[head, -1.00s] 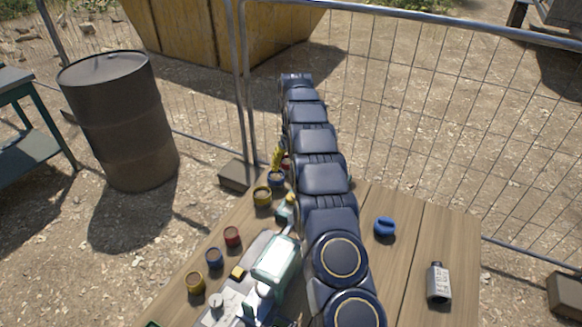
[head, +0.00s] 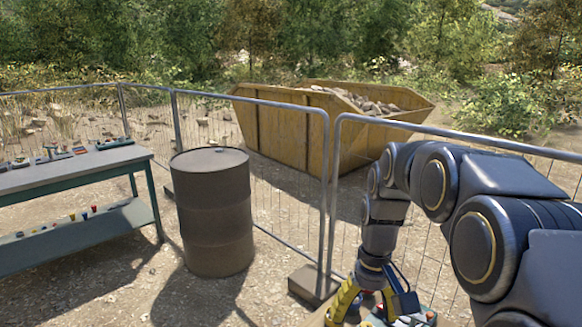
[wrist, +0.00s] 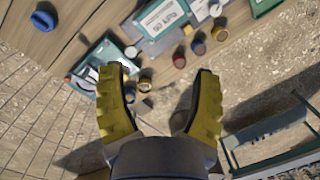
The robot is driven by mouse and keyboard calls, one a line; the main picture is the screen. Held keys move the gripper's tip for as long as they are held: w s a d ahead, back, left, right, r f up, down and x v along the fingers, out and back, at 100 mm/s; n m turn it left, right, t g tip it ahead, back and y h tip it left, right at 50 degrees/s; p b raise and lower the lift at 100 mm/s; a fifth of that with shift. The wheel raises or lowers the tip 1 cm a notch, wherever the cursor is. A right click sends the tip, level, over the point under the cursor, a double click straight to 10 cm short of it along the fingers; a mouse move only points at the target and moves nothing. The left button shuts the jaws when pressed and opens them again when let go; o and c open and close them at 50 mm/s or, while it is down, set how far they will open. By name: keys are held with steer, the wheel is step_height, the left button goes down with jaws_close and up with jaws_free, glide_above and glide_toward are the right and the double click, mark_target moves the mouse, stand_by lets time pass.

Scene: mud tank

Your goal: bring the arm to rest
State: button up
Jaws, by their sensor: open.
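My arm is bent in the right part of the head view, arching over and then down. My gripper (head: 360,308) points downward at the bottom edge of that view, with yellow fingers partly cut off by the frame. In the wrist view my gripper (wrist: 158,75) shows two yellow ribbed fingers spread wide apart, with nothing between them but ground and small cups farther off. It holds nothing.
In the wrist view a wooden table (wrist: 75,50) bears a blue object (wrist: 44,19) and several small cups (wrist: 198,47). In the head view a metal fence (head: 326,200), a dark barrel (head: 212,215), a yellow skip (head: 290,135) and a green-legged bench (head: 60,175) stand around.

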steer(key=s+a+f+g, duration=0.1)
steer(key=s, duration=2.4)
steer(key=shift+s+a+h, duration=0.2)
steer(key=shift+s+h, duration=0.1)
steer(key=shift+s, duration=0.05)
